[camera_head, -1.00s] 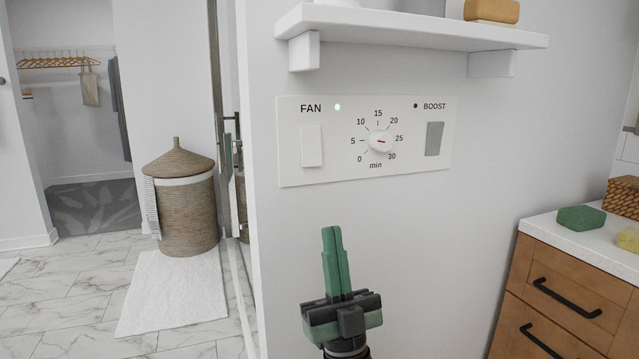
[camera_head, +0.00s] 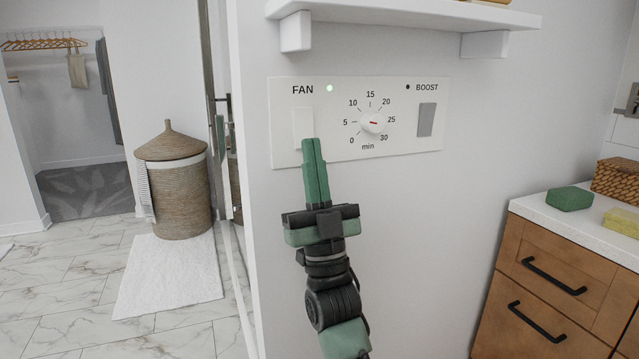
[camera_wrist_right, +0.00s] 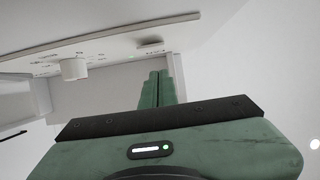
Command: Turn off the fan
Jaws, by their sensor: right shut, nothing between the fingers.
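The white control panel (camera_head: 340,150) is fixed to the wall under a shelf. Its white FAN rocker switch (camera_head: 303,124) is at the left, with a lit green light (camera_head: 330,88) beside the label. A round timer dial (camera_head: 373,122) is in the middle and a grey BOOST switch (camera_head: 426,119) at the right. My right gripper (camera_head: 312,145) is shut and empty, its fingertips pointing up at the lower end of the FAN switch, overlapping it in the head view. I cannot tell whether they touch. The right wrist view shows the shut fingers (camera_wrist_right: 160,80) and the dial (camera_wrist_right: 74,69). My left gripper is out of view.
The white shelf (camera_head: 400,16) juts out above the panel. A wooden drawer cabinet (camera_head: 560,270) with a green block (camera_head: 570,198) stands at the right. A wicker basket (camera_head: 175,190) stands at the left beyond the wall edge.

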